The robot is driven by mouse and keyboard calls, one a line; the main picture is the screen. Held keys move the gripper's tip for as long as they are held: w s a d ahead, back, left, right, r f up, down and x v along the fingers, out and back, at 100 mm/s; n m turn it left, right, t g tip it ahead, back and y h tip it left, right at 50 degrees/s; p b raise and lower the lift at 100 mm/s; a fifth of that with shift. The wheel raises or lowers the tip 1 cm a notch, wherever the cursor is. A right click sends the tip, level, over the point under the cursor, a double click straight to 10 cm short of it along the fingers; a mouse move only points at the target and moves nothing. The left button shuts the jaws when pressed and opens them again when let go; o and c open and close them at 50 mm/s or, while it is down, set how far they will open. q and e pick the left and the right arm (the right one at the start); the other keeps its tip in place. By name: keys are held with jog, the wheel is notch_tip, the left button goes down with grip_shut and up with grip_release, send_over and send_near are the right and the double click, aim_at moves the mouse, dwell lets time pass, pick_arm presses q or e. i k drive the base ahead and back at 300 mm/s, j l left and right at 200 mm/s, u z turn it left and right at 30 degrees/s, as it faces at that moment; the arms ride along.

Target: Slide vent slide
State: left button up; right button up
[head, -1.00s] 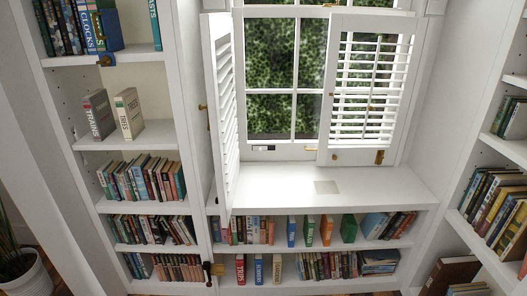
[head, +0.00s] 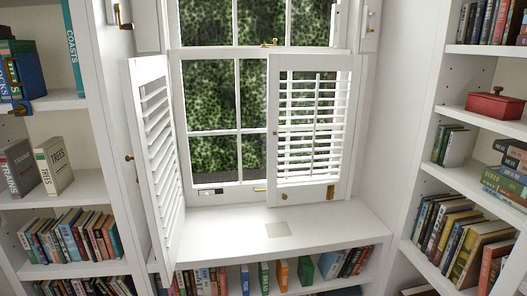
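A small dark-and-white strip (head: 210,191) sits on the bottom rail of the window, left of centre. It may be the vent slide, but it is too small to tell how its slide is set. Neither of my grippers is in view.
The left louvred shutter (head: 157,165) stands swung out into the room. The right shutter (head: 311,130) covers the window's lower right part. The white window seat (head: 330,222) is clear. Bookshelves flank both sides; a red box (head: 495,105) stands on the right one.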

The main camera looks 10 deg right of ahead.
aim_at(209, 192)
jog(key=i+l, duration=0.25)
jog(key=l, duration=0.15)
jog(key=i+l, duration=0.2)
jog(key=l, duration=0.15)
jog(key=i+l, duration=0.25)
jog(key=l, duration=0.15)
